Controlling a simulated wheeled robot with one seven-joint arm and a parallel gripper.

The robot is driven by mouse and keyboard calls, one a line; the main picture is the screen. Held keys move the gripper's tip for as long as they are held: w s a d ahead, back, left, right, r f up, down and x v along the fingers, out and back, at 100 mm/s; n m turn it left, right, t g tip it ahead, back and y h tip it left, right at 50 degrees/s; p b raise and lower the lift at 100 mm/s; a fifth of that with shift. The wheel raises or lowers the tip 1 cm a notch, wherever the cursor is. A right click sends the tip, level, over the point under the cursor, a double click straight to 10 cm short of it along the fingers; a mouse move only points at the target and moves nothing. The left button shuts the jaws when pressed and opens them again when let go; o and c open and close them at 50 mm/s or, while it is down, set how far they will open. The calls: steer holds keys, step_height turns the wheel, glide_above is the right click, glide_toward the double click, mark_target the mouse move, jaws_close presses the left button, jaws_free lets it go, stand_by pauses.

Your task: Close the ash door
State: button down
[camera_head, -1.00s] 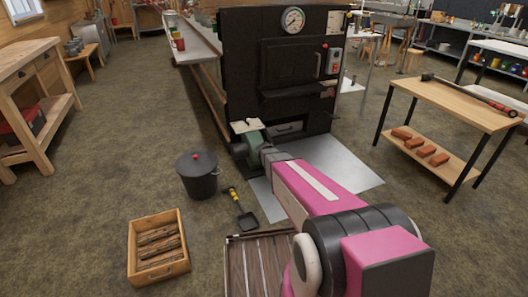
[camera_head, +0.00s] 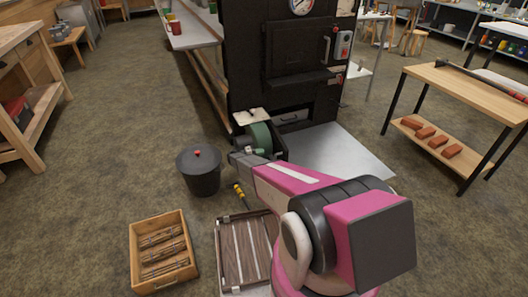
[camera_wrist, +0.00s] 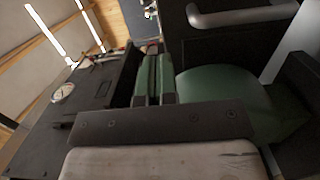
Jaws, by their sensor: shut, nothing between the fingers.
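The ash door (camera_head: 291,119) is the low dark panel with a pale bar handle at the foot of the black evaporator (camera_head: 285,90). How far it stands open I cannot tell, as my arm and a green rounded part (camera_head: 261,138) partly cover that area. In the wrist view, a dark panel with a silver bar handle (camera_wrist: 240,14) shows at upper right, probably the ash door. My gripper (camera_wrist: 156,72) is shut and empty, its green-padded fingers together, just left of this panel in the picture. Contact with the panel is not visible. In the head view its fingertips are hidden.
A metal floor sheet (camera_head: 340,152) lies before the evaporator. A wooden table (camera_head: 465,92) is at right.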

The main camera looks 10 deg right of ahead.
mark_target(283, 148)
steer(key=d, duration=1.2)
steer(key=shift+w+d, duration=0.1)
steer(key=shift+w, duration=0.3)
